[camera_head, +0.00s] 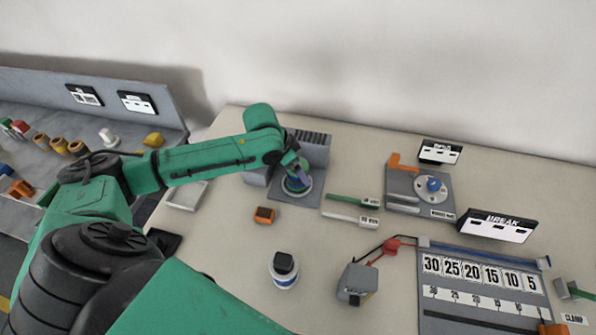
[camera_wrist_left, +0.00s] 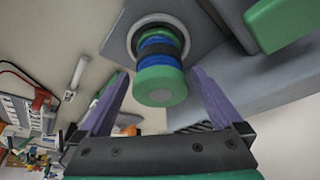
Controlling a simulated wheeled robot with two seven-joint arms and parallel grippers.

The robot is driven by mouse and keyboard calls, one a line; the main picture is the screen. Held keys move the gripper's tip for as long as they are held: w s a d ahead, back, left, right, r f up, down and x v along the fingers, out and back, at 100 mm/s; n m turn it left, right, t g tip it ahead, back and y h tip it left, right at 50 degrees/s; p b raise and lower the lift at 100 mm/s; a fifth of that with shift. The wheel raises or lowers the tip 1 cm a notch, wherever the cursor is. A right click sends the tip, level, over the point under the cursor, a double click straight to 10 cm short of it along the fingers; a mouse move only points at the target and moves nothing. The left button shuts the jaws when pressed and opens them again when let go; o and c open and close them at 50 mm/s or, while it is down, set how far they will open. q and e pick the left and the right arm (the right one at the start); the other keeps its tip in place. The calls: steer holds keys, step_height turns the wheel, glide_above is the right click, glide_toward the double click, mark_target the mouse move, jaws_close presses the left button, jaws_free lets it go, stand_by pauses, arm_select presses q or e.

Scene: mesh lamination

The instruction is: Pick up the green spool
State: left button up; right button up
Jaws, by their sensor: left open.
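A stack of round green, blue and dark pieces stands on a grey base at the back middle of the table. The green spool (camera_wrist_left: 160,84) is the end piece nearest the left wrist camera, with a blue piece behind it. In the head view the stack's coloured edge (camera_head: 297,186) shows, partly hidden by my gripper. My left gripper (camera_head: 300,168) is open at the top of the stack. In the left wrist view its two purple fingers (camera_wrist_left: 161,74) stand on either side of the green spool, with visible gaps. My right gripper is not in view.
A grey block (camera_head: 310,147) stands right behind the stack. An orange piece (camera_head: 264,215) and green- and white-handled tools (camera_head: 350,219) lie nearby. A dial fixture (camera_head: 420,190) and a numbered board (camera_head: 480,276) are to the right. A shelf (camera_head: 150,92) is at left.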

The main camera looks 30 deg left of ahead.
arm_select(q)
steer(key=shift+w+d+f, duration=0.1)
steer(key=shift+w+f, duration=0.05)
steer(key=shift+f, duration=0.45)
jaws_close()
